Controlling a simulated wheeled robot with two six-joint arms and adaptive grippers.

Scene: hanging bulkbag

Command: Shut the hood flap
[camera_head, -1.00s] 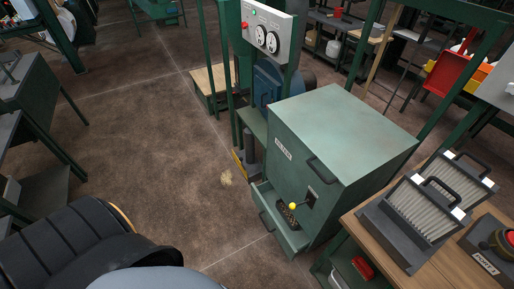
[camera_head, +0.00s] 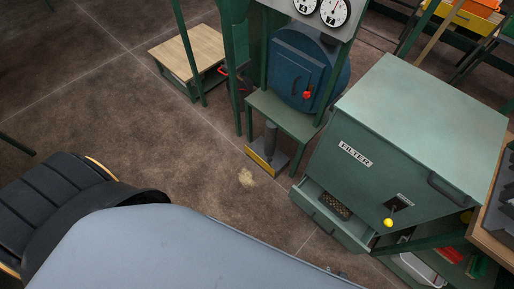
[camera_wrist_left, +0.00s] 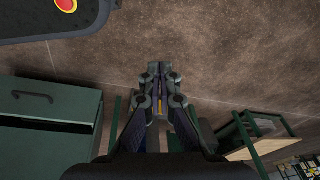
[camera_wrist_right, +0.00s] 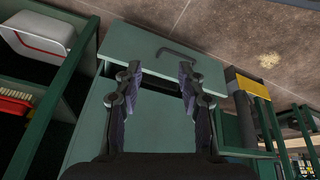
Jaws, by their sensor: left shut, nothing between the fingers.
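No part is plainly marked as the hood flap, and I cannot tell which one it is. A blue round-bodied unit (camera_head: 318,62) with a small door (camera_head: 298,75) and a red knob (camera_head: 307,94) stands at the upper middle of the head view. The door looks closed. My right gripper (camera_wrist_right: 158,72) is open and empty, in front of the green filter cabinet (camera_head: 420,120) and its pulled-out drawer (camera_head: 332,214). The drawer's handle (camera_wrist_right: 180,52) shows beyond its fingertips. My left gripper (camera_wrist_left: 159,68) is shut and empty above the brown floor. Neither gripper shows clearly in the head view.
The filter cabinet has a yellow-knobbed lever (camera_head: 388,222). Two dials (camera_head: 334,10) sit above the blue unit. A shelf with a white bin (camera_wrist_right: 38,38) and red brush (camera_wrist_right: 14,96) is at right.

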